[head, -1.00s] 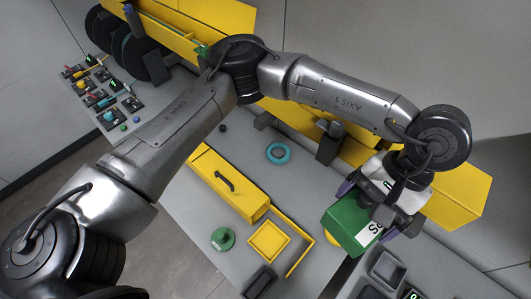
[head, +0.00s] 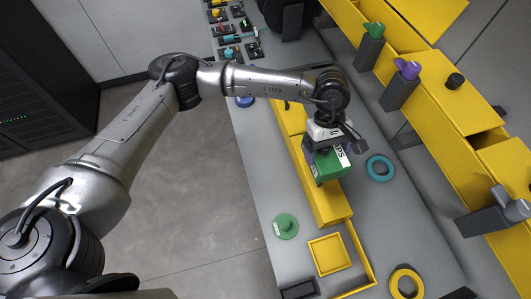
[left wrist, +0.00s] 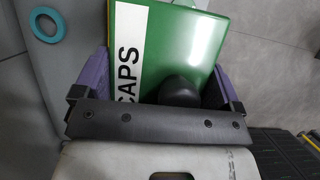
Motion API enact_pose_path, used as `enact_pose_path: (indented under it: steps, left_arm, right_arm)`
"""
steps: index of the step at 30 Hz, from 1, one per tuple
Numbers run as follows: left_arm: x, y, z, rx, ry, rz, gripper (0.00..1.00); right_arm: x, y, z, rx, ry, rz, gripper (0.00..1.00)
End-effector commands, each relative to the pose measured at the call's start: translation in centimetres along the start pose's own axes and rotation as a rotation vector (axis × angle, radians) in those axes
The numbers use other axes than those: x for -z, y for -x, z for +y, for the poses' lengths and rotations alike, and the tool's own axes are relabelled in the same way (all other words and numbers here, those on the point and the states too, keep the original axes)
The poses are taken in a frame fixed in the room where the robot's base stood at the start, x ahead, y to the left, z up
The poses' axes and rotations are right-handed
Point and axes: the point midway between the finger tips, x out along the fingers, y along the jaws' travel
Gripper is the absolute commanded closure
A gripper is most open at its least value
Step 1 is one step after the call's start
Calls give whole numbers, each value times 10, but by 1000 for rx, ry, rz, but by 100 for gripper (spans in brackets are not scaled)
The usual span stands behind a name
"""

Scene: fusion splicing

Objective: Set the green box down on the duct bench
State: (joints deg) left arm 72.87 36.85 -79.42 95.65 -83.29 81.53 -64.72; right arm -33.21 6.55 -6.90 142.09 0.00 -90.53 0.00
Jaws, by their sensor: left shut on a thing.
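The green box (head: 330,168) with a white label is held by my left gripper (head: 326,156), which is shut on it from above. In the left wrist view the box (left wrist: 185,35) sits between the purple fingers, and its label reads "CAPS". In the head view the box overlaps the long yellow duct cover (head: 321,200) on the grey duct bench (head: 390,225). The box appears raised, but its underside is hidden and the gap below it cannot be judged. My right gripper is not in view.
On the bench are a teal ring (head: 380,168), a green round piece (head: 286,226), a yellow square piece (head: 329,254) and a yellow ring (head: 406,283). Yellow ducting with grey posts runs along the right. Bare bench shows around the teal ring.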

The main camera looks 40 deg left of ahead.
Motion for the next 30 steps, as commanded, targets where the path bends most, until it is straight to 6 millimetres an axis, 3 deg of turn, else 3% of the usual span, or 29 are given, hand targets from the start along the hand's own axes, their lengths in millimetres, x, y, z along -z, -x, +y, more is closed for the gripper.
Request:
enact_pose_path:
  steps: [1,6,12,15,21,30]
  left_arm:
    - [29,-27,-2,-41,118,-3,44]
    - [112,-87,-15,-194,482,1,44]
    - [192,-140,-46,-329,803,2,44]
    - [221,-158,-62,-378,916,2,44]
    - [256,-180,-85,-436,1051,1,44]
    - [281,-218,-93,-455,1099,-1,44]
  right_arm:
    - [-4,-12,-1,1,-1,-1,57]
    - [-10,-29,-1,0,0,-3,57]
    - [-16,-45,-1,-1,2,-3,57]
    - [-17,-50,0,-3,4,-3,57]
    - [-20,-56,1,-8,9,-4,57]
    - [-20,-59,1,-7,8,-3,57]
